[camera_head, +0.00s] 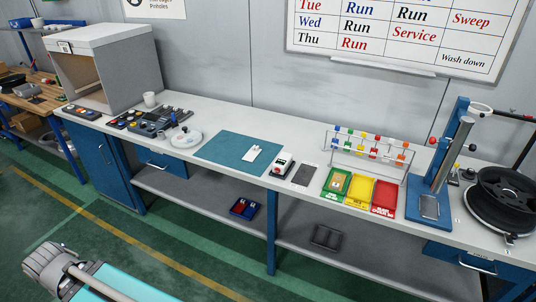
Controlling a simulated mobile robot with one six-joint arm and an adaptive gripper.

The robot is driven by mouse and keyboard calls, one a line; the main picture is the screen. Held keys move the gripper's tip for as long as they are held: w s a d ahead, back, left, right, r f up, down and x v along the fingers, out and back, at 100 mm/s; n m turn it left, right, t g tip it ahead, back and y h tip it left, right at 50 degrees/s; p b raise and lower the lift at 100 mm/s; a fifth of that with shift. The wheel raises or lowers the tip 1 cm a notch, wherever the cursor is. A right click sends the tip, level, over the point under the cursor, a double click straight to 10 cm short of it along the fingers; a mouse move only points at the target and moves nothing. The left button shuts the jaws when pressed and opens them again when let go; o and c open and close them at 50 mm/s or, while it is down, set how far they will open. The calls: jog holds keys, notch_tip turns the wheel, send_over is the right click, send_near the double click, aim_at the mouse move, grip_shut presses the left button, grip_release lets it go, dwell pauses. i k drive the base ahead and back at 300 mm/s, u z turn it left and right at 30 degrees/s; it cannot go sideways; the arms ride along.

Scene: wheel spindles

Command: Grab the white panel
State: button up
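A small white piece (252,153), the likeliest white panel, lies on the teal mat (222,147) near the mat's right end. It looks like two narrow white parts side by side; its exact shape is too small to tell. Nothing touches it from above. My gripper is not in view. A grey and teal part of my own body shows at the bottom left, well apart from the bench.
The long grey workbench (205,113) runs along the wall. Right of the mat are a white-topped device (283,161), a dark grey pad (305,175), and green, yellow and red trays (358,192). A white plate (187,139) and dark tools lie left.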

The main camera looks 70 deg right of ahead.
aim_at(253, 152)
jog(key=z, duration=0.05)
jog(key=k, duration=1.05)
jog(key=z, duration=2.3)
jog(key=i, duration=0.85)
jog(key=z, duration=0.1)
